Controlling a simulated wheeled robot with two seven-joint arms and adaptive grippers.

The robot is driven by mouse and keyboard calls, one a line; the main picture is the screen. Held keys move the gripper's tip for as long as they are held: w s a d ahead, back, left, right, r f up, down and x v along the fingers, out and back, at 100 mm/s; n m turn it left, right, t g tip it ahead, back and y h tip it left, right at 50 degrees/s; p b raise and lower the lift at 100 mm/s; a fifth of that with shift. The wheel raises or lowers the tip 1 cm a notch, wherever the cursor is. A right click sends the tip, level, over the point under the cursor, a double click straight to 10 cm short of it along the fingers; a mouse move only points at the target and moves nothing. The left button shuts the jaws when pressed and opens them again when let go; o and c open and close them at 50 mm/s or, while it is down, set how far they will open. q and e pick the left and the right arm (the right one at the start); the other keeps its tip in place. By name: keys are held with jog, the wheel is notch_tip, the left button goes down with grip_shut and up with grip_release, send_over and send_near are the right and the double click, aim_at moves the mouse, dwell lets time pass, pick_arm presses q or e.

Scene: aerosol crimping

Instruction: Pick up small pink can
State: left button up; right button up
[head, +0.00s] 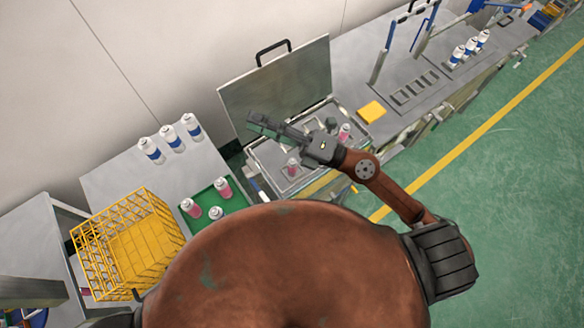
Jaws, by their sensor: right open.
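Small pink cans with white tops stand on a green tray (238,201): one at its back right (223,189), one at its left (190,209), and another at the front (216,213), partly hidden by my body. Two more pink cans are in the open metal box: one at the front left (292,169), one at the right (345,134). My right gripper (256,124) reaches left across the box, in front of its raised lid. It is open, with no can visible between its fingers. My left gripper is out of view.
A yellow wire basket (140,232) stands left of the green tray. Blue-and-white cans (171,138) stand behind it. The raised lid (283,82) stands behind my right gripper. A yellow block (371,112) lies right of the box.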

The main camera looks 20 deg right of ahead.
jog(key=s+a+f+n+g+h, duration=0.1)
jog(key=s+a+f+n+g, duration=0.3)
jog(key=f+n+g, duration=0.15)
jog(key=n+h, duration=0.4)
jog(key=h, duration=0.9)
send_near(295, 163)
jog(key=shift+g, duration=0.25)
jog(key=x, duration=0.4)
jog(key=shift+w+a, duration=0.2)
jog(key=shift+a, duration=0.25)
jog(key=shift+w+d+f+p, duration=0.1)
jog(key=shift+w+f+p, duration=0.15)
jog(key=shift+f, duration=0.3)
jog(key=shift+w+f+p, duration=0.1)
jog(key=shift+w+f, duration=0.3)
jog(key=shift+f, duration=0.15)
jog(key=shift+p+x, duration=0.75)
jog(key=shift+x, duration=1.95)
jog(key=shift+s, duration=0.1)
jog(key=shift+c, duration=0.4)
grip_shut()
